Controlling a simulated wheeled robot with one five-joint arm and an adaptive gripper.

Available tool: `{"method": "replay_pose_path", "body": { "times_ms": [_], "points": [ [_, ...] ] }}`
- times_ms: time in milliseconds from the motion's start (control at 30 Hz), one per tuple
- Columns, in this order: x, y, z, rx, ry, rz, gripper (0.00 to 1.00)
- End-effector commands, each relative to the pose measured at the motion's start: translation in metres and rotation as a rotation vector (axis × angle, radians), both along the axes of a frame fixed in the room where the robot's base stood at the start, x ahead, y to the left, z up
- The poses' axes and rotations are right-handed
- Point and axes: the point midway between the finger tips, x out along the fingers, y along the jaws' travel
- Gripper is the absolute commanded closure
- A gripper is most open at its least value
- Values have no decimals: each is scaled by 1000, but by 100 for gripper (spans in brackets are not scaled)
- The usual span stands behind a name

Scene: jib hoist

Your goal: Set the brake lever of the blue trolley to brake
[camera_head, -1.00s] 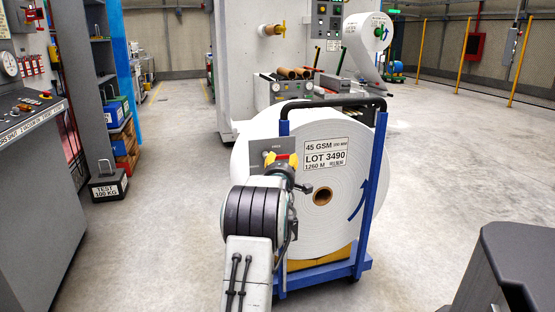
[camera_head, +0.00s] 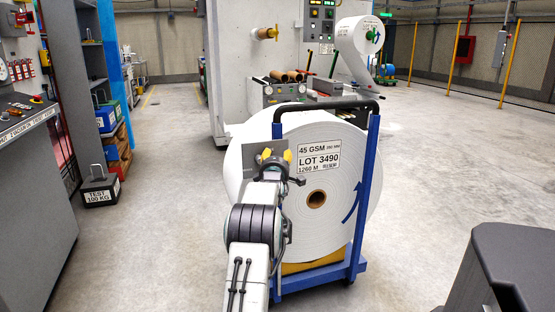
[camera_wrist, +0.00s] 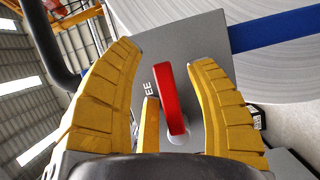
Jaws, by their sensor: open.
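The blue trolley (camera_head: 366,200) stands ahead and carries a large white paper roll (camera_head: 335,215). A grey brake plate (camera_head: 249,160) is at its left side, partly behind my gripper (camera_head: 276,156). In the wrist view the plate (camera_wrist: 205,35) fills the middle, with the red brake lever (camera_wrist: 172,98) on it. Part of a word ending in "EE" is beside the lever. My gripper (camera_wrist: 166,62) is open, with yellow fingers on both sides of the lever. I see no clear contact with it. The lever is hidden in the head view.
A black handle (camera_head: 325,104) tops the trolley. A test weight (camera_head: 100,188) and a control desk (camera_head: 30,190) are at left. A machine (camera_head: 265,70) stands behind the trolley. Floor on the right is mostly open.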

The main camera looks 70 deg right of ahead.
Motion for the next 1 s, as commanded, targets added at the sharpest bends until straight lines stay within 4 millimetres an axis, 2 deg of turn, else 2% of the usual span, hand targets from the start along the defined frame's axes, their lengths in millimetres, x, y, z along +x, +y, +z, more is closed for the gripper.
{"method": "replay_pose_path", "body": {
  "times_ms": [267,300,900,1000],
  "points": [
    [0,0,0,1,0,0,50],
    [0,0,0,1,0,0,47],
    [0,0,0,1,0,0,100],
    [0,0,0,0,0,0,100]
  ]
}}
